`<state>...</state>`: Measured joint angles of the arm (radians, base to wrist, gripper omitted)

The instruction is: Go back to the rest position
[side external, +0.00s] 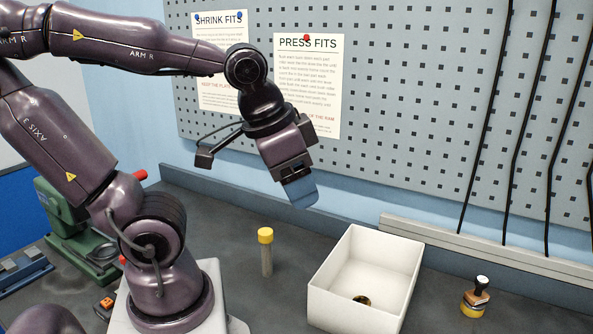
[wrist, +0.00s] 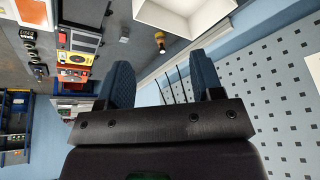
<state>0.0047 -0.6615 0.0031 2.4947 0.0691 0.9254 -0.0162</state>
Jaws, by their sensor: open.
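My gripper (side external: 301,191) hangs in the air above the bench, in front of the pegboard and behind the yellow-capped tube. In the wrist view its two blue fingers (wrist: 163,85) stand well apart with nothing between them. It is open and empty. It touches nothing that I can see.
A white box (side external: 333,292) stands on the bench with a small brass-coloured piece (side external: 362,300) inside. A tube with a yellow cap (side external: 266,252) stands upright to its left. A green machine (side external: 75,232) stands at left.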

